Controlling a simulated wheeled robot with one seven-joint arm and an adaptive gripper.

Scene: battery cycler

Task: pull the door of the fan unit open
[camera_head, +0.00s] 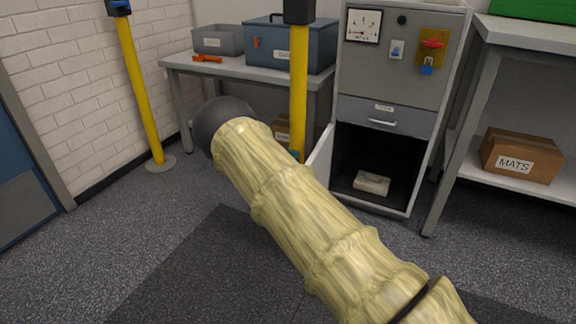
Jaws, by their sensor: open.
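A grey cabinet (384,78), which seems to be the fan unit, stands at the back right of centre. Its lower compartment (390,152) is open and dark inside. A pale panel (320,158) at the left side of that opening looks like its door, swung outward; my arm hides its lower part. My arm, in a cream sleeve, crosses from the lower right to a dark round joint at upper left. My gripper cannot be made out; it may be hidden behind the arm. A small teal bit (293,155) shows beside the sleeve, and I cannot tell what it is.
A pale block (371,184) lies in the compartment, below a closed drawer (383,118). A yellow post (298,90) stands just left of the cabinet, another (140,90) farther left. A bench (250,70) is behind; a shelf with a MATS box (520,155) is right. Floor at left is clear.

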